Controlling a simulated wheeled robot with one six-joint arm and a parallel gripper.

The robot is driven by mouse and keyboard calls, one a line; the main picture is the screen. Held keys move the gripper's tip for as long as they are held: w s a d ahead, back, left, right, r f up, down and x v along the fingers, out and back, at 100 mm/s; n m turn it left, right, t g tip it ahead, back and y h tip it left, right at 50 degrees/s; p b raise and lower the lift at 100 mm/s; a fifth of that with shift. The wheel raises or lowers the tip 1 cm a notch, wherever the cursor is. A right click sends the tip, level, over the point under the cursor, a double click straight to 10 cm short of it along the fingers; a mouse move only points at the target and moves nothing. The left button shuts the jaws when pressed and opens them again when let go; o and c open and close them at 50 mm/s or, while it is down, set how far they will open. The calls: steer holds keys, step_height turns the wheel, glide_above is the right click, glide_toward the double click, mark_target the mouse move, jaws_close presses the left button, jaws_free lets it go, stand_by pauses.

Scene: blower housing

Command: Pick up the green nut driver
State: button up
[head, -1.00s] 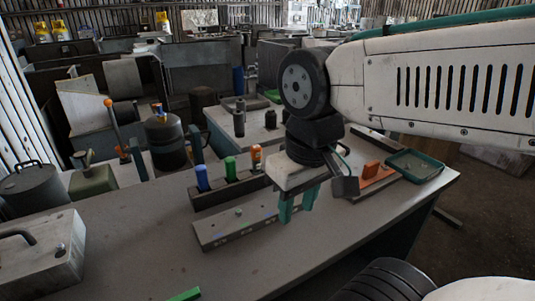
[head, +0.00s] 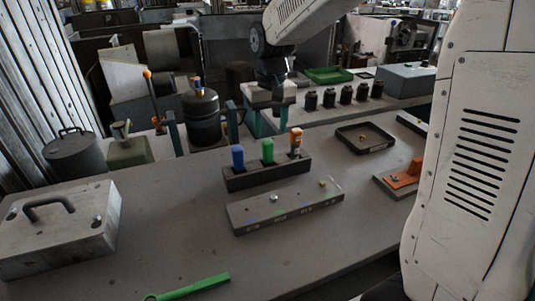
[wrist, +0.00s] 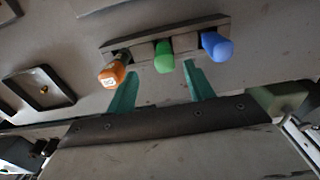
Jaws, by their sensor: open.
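The green nut driver (head: 267,151) stands upright in the middle of a dark rack (head: 265,178), between a blue-handled driver (head: 237,157) and an orange-handled driver (head: 296,141). My gripper (head: 268,124) is open and empty, above and apparently behind the rack in the head view. In the wrist view, the green handle (wrist: 163,58) appears between the lines of my two teal fingers (wrist: 160,88), just past their tips. The fingers do not appear to touch it. The orange handle (wrist: 112,74) is left there and the blue handle (wrist: 216,46) right.
A grey block (head: 285,207) lies in front of the rack. A dark tray (head: 365,138) and an orange piece on a plate (head: 404,177) lie to the right. A grey lidded box (head: 62,228) is at left, and a green tool (head: 190,288) lies near the front.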

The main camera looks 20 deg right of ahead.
mark_target(268, 150)
steer(key=shift+w+f, duration=0.45)
steer(key=shift+w, duration=0.1)
steer(key=shift+w+a+f, duration=0.1)
steer(key=shift+f, duration=0.25)
steer(key=f, duration=0.7)
steer(key=shift+s+a, duration=0.15)
steer(key=shift+s, duration=0.15)
steer(key=shift+c, duration=0.3)
jaws_close()
steer(key=shift+r, duration=5)
